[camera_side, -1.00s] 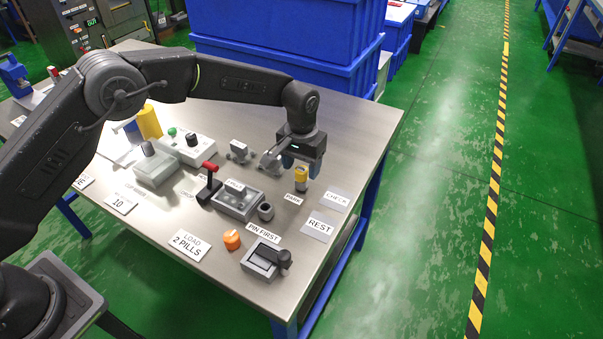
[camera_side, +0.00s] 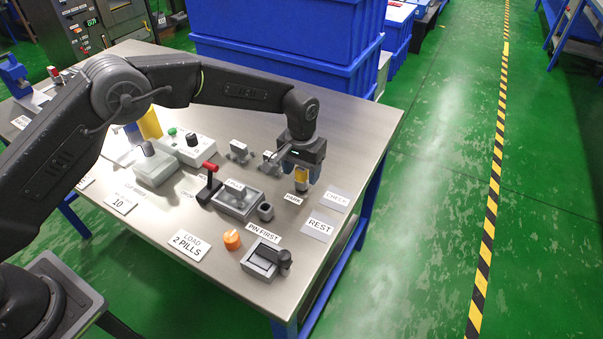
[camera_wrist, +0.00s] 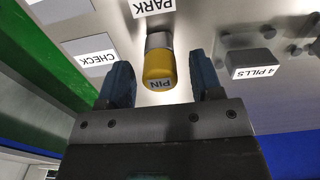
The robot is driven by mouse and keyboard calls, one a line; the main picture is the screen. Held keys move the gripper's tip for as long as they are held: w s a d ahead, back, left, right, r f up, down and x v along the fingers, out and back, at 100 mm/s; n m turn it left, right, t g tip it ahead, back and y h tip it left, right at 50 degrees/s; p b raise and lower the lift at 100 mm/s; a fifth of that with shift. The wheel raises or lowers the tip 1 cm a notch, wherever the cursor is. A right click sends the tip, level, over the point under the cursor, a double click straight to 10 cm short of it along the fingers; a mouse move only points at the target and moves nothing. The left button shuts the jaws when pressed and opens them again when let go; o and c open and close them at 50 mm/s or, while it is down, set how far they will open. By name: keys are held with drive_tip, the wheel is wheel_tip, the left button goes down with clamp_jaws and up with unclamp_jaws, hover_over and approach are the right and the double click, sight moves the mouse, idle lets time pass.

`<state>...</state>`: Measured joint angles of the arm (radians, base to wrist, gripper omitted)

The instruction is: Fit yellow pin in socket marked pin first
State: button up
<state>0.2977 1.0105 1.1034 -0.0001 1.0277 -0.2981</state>
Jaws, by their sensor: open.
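The yellow pin (camera_side: 301,175) stands upright in a grey holder by the PARK label. In the wrist view the pin (camera_wrist: 158,70), lettered PIN, shows between and just beyond my fingers. My gripper (camera_side: 301,172) is open, with its blue fingers on either side of the pin; in the wrist view my gripper (camera_wrist: 163,80) shows a gap to the pin on both sides.
A grey block marked with a label (camera_side: 238,198) and a red-knobbed lever (camera_side: 210,168) stand left of the socket. An orange knob (camera_side: 232,239) and a grey latch box (camera_side: 266,260) are at the front. CHECK and REST plates (camera_side: 319,226) lie at right.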

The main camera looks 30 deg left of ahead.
sight(302, 169)
idle(0.3)
clamp_jaws()
idle(0.4)
drive_tip(key=shift+r, duration=0.1)
drive_tip(key=shift+r, duration=2.9)
drive_tip(key=shift+r, duration=2.05)
